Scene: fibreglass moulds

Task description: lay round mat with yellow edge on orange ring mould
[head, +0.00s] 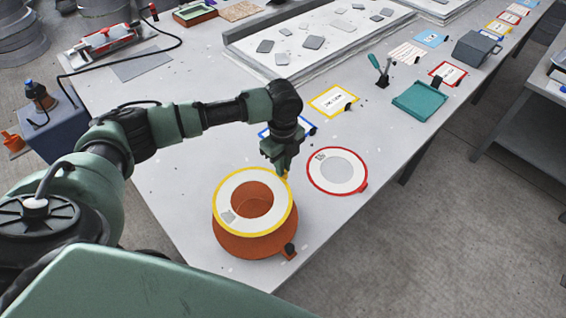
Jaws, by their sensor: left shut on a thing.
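The round white mat with a yellow edge (229,190) is a ring with a hole in its middle. It is over the top of the orange ring mould (250,246), roughly centred, and looks level. Orange shows through its hole. I cannot tell whether it rests fully on the mould or is held just above it. My left gripper (283,174) reaches down at the mat's upper right edge and is shut on that edge. The fingertips are small and partly hidden. My right gripper is not in view.
A round mat with a red edge (322,180) lies on the grey table (370,210) right of the mould. Yellow and blue-edged cards lie behind it, with a teal tray (420,101) further right. The table's front edge is close to the mould.

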